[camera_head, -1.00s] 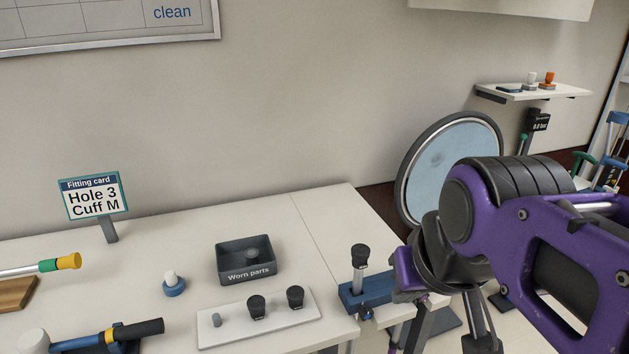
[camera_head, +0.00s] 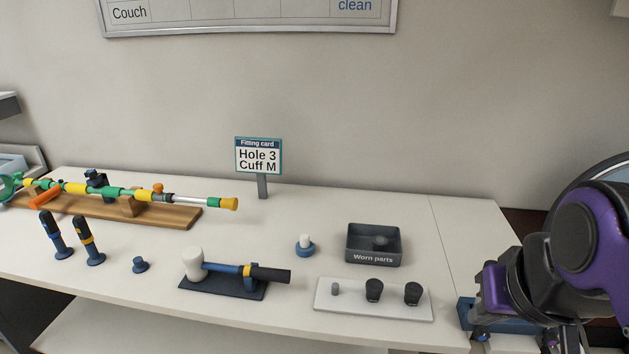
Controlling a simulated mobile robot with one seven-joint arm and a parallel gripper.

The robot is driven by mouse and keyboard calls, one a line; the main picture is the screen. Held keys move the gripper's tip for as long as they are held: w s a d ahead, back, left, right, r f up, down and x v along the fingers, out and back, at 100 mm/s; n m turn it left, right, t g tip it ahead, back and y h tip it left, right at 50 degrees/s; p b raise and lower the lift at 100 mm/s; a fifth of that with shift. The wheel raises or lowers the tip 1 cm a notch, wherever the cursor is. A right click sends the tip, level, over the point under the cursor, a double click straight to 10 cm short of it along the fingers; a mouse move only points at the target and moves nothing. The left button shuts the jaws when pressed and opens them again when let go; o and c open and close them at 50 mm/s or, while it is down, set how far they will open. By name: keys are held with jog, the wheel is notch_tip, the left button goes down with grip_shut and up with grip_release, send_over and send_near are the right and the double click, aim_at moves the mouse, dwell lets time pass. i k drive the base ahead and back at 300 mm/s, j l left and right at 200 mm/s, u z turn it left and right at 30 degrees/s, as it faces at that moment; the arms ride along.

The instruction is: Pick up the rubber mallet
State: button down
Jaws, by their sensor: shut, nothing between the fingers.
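The rubber mallet (camera_head: 222,268) lies on its side on a dark blue stand (camera_head: 205,286) near the front of the white bench. Its pale round head is at the left. Its blue handle has a yellow band and a black grip, which points right and rests in an upright cradle of the stand. My gripper (camera_head: 563,338) is at the lower right edge, far to the right of the mallet and apart from it. It is shut and empty. Its fingertips are mostly cut off by the frame and hidden by my purple arm.
Left are a small blue knob (camera_head: 140,265), two upright handles (camera_head: 88,245) and a wooden board (camera_head: 180,216) bearing a coloured rod.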

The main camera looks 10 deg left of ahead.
aim_at(193, 257)
jog(key=u, duration=1.25)
jog(key=z, duration=1.6)
jog(key=l+u, duration=0.1)
jog(key=u, duration=1.1)
jog(key=i+j+u, duration=0.1)
jog(key=u, duration=0.45)
jog(key=i+j+z, duration=0.45)
jog(key=j+z, duration=0.2)
jog(key=i+j+z, duration=0.2)
jog(key=z, duration=0.15)
jog(key=j, duration=0.1)
